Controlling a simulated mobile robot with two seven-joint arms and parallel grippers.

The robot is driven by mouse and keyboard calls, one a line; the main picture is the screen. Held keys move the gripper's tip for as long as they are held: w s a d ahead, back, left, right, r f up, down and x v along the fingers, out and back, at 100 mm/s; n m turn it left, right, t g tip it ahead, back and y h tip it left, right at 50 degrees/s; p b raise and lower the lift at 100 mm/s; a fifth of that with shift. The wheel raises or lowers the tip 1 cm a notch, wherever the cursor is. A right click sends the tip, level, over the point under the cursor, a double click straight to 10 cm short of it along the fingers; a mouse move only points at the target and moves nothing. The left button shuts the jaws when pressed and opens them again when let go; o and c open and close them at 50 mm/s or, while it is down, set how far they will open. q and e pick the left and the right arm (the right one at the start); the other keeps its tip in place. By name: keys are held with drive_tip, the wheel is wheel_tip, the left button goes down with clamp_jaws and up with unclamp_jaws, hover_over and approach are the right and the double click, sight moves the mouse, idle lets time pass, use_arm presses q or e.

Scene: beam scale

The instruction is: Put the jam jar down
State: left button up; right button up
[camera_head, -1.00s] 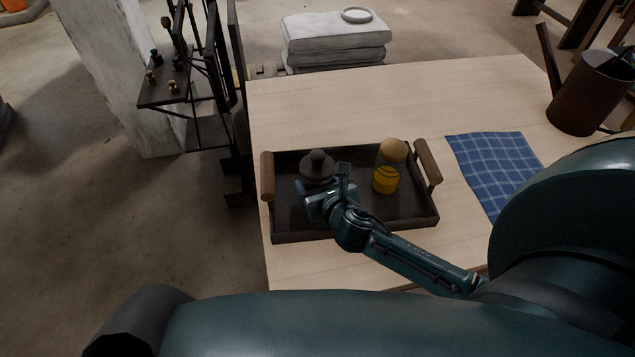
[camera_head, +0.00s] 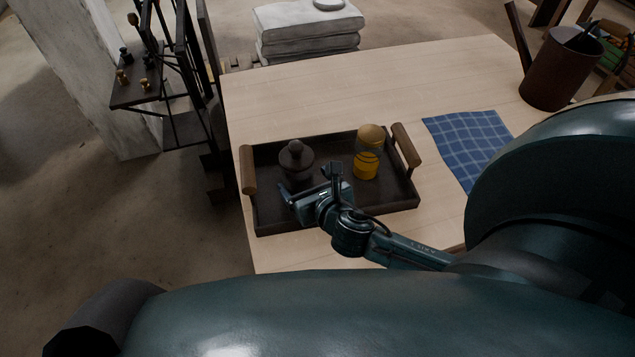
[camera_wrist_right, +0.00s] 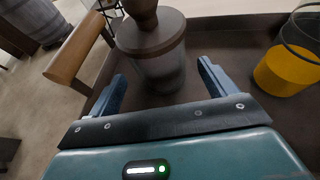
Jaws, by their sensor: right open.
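A glass jar with a dark knobbed lid (camera_head: 296,158) stands upright in the left part of a dark tray (camera_head: 335,143); it also shows in the right wrist view (camera_wrist_right: 153,45). A yellow jar with a wooden lid (camera_head: 367,160) stands to its right in the tray and is cut off in the wrist view (camera_wrist_right: 285,70). The frames do not label either as the jam jar. My right gripper (camera_head: 308,180) is open, in front of the dark-lidded jar. In the wrist view its fingers (camera_wrist_right: 163,82) flank the jar's lower glass, with gaps on both sides. My left gripper is not in view.
The tray's wooden handles (camera_head: 248,170) rise at both ends. A blue checked cloth (camera_head: 468,145) lies right of the tray on the pale table (camera_head: 330,85). A brown pot (camera_head: 560,72) stands at the back right. A dark metal scale frame (camera_head: 180,80) stands beyond the left edge.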

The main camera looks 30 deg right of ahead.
drive_tip(key=v, duration=0.7)
idle(0.3)
